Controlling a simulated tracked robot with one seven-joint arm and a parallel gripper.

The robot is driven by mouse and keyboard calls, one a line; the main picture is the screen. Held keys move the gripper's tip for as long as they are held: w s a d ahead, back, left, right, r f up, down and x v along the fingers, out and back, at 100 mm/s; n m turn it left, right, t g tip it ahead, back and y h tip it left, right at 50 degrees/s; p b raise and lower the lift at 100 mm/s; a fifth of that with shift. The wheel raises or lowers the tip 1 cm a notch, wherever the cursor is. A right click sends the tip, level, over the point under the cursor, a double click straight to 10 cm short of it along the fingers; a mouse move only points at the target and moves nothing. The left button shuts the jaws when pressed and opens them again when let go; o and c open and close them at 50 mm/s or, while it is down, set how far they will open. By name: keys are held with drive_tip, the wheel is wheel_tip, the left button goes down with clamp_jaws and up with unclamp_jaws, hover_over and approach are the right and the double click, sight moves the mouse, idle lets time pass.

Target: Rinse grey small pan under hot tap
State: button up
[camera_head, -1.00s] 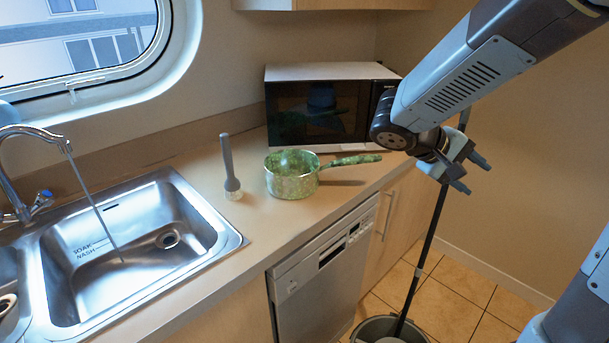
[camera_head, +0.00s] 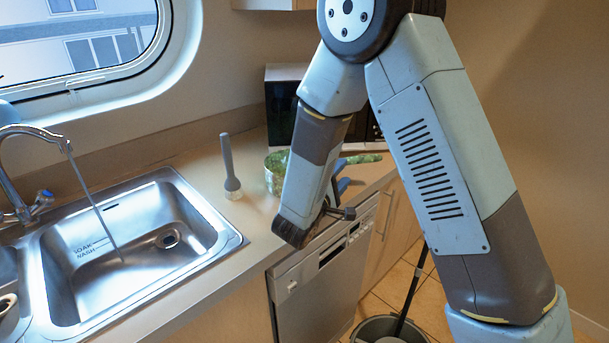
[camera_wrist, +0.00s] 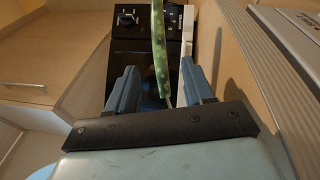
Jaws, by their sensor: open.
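The small pan (camera_head: 276,168) stands on the counter, coated in green grime. My arm hides most of it in the head view; its handle (camera_head: 364,158) points right. In the wrist view the green handle (camera_wrist: 160,50) runs between the blue fingers of my gripper (camera_wrist: 158,88). The fingers are open, with a gap on both sides of the handle. In the head view my gripper (camera_head: 341,178) is partly hidden behind my arm, near the handle. The tap (camera_head: 30,132) at the left runs a thin stream of water (camera_head: 90,195) into the sink (camera_head: 230,240).
A brush (camera_head: 229,165) stands upright on the counter between sink and pan. A microwave (camera_head: 282,75) is behind the pan. A dishwasher (camera_head: 315,285) is below the counter. A bucket (camera_head: 365,328) with a mop stands on the floor.

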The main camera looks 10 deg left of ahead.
sight(351, 162)
drive_tip(key=shift+w+a+f, duration=0.15)
drive_tip(key=shift+a, duration=0.05)
drive_tip(key=shift+w+d+y, duration=0.1)
drive_tip(key=shift+w+y, duration=0.2)
drive_tip(key=shift+x, duration=3.3)
drive_tip(key=shift+c, duration=0.4)
clamp_jaws()
